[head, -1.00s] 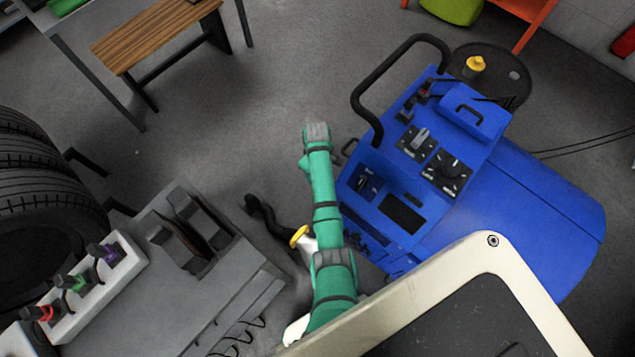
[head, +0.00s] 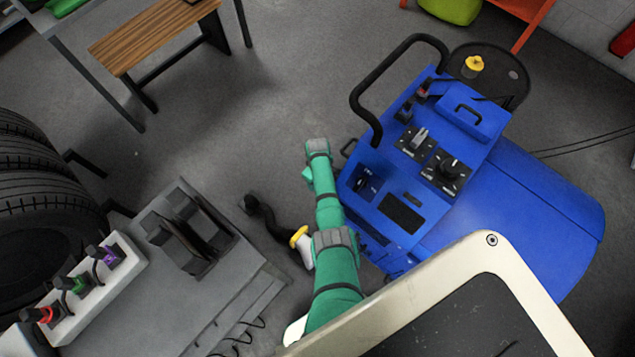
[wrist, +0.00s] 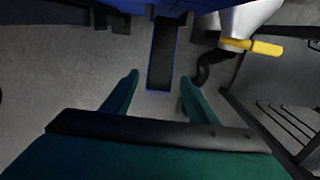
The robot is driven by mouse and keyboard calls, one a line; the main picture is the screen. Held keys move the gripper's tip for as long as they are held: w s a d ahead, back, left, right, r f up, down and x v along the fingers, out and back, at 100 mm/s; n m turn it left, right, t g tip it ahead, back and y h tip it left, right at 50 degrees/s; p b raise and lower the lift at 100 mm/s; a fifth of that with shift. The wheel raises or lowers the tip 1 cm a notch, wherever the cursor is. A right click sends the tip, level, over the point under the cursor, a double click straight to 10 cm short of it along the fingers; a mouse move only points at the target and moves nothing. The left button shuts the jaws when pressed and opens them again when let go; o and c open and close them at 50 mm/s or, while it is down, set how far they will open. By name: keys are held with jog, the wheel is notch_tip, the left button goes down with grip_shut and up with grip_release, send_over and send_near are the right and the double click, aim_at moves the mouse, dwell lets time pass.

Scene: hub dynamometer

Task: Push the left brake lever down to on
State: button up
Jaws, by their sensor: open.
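The blue dynamometer console (head: 415,235) stands right of my green arm in the head view. Its top has a grey-handled lever (head: 420,136), a black rotary knob (head: 450,168) and a small black switch (head: 366,184). I cannot tell from these frames which control is the left brake lever. My gripper (wrist: 159,77) shows in the wrist view with its two green fingers apart and nothing between them. A black blue-edged bar (wrist: 163,50) hangs beyond the fingers, close to them in the picture; contact cannot be told. The gripper is not clear in the head view.
A black tubular handle (head: 365,98) rises from the console's far left. A white nozzle with a yellow ring (head: 301,237) and dark hose lies left of my arm. A grey platform (head: 150,280) with a plug strip (head: 75,285) is at lower left. Open floor lies at upper middle.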

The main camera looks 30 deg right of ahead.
jog(key=shift+f, duration=1.9)
grip_shut()
